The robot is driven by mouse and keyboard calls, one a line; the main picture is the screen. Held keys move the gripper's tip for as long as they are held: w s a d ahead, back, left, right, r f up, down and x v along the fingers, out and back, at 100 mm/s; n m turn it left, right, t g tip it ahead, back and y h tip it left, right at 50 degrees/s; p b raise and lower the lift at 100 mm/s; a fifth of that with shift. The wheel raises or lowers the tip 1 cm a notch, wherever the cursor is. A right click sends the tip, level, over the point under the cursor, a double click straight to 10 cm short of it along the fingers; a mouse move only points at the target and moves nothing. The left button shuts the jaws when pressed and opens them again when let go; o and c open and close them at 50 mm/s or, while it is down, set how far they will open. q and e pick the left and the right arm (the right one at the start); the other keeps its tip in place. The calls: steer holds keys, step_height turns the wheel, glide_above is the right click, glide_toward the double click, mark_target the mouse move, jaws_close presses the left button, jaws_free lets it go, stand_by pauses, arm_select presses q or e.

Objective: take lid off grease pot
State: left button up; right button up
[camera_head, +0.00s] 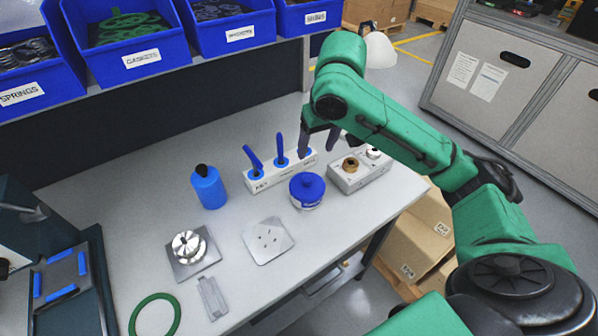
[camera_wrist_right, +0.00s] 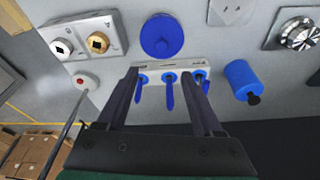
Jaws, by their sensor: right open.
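The grease pot is a small round tub with a blue lid (camera_head: 307,187) on it, standing on the grey workbench. The lid has a small knob on top. In the right wrist view the blue lid (camera_wrist_right: 162,36) shows from above, beyond the fingertips. My right gripper (camera_head: 318,140) is open and empty, above and behind the pot, over the white tool rack. My left gripper is out of view.
The white rack (camera_head: 262,181) with blue-handled tools stands just behind the pot. A housing with brass and steel fittings (camera_head: 358,178) is to its right. Blue bins (camera_head: 234,33) line the back.

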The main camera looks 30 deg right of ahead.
glide_toward(308, 179)
step_height(308, 179, down, 2)
steer(key=p+x, duration=0.1)
steer(key=x, duration=0.2)
steer(key=p+x, duration=0.1)
steer(key=x, duration=0.3)
steer(key=shift+w+r, duration=0.1)
steer(key=shift+w, duration=0.15)
jaws_close()
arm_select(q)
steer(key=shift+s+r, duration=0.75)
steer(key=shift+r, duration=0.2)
